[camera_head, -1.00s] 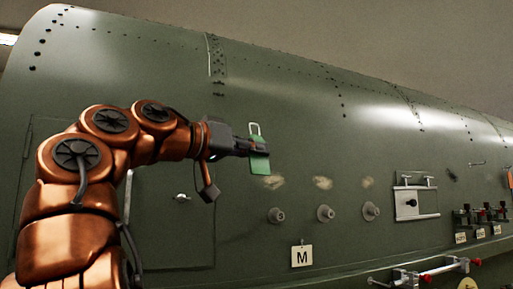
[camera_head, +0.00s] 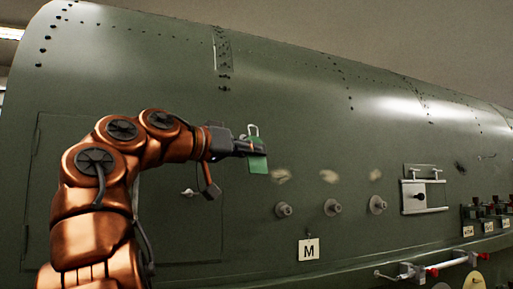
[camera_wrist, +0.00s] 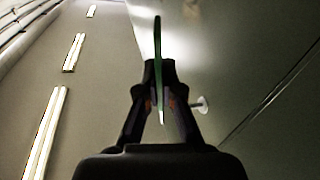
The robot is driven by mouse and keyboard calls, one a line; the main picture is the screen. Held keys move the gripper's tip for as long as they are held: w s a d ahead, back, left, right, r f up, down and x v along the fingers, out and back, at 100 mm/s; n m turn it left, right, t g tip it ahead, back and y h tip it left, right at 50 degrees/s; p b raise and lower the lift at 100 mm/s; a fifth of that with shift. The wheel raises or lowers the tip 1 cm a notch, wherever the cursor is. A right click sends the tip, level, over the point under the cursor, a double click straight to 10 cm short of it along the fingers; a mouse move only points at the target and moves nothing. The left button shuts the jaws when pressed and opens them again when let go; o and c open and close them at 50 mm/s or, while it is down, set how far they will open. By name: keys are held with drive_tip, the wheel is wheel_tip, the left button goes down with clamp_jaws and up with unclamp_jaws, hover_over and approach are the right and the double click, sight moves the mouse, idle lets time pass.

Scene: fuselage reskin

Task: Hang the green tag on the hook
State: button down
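The green tag (camera_head: 257,164) is a flat plate with a pale wire loop (camera_head: 253,130) at its top. My gripper (camera_head: 256,148) is shut on it near its upper part, in front of the green fuselage, with the loop upward. In the wrist view the tag (camera_wrist: 158,50) shows edge-on as a thin green strip between the two dark fingers (camera_wrist: 159,75). A small thin fitting (camera_head: 487,157) at the far right of the fuselage may be the hook; it is too small to tell. The tag is well apart from it.
Three round knobs (camera_head: 331,207) and an M placard (camera_head: 308,250) are on the fuselage right of my arm. A latch plate (camera_head: 424,196) and red-ended bar (camera_head: 446,265) are further right. A pale peg (camera_wrist: 201,105) stands out beside my fingers in the wrist view.

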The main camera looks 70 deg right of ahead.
drive_tip(key=shift+w+d+f, duration=0.35)
drive_tip(key=shift+w+d, duration=0.15)
drive_tip(key=shift+d, duration=0.05)
drive_tip(key=shift+w+d+f, duration=0.3)
drive_tip(key=shift+w+d, duration=0.15)
drive_tip(key=shift+d, duration=0.05)
drive_tip(key=c, duration=1.2)
unclamp_jaws()
drive_tip(key=shift+c, duration=0.2)
drive_tip(key=v, duration=0.8)
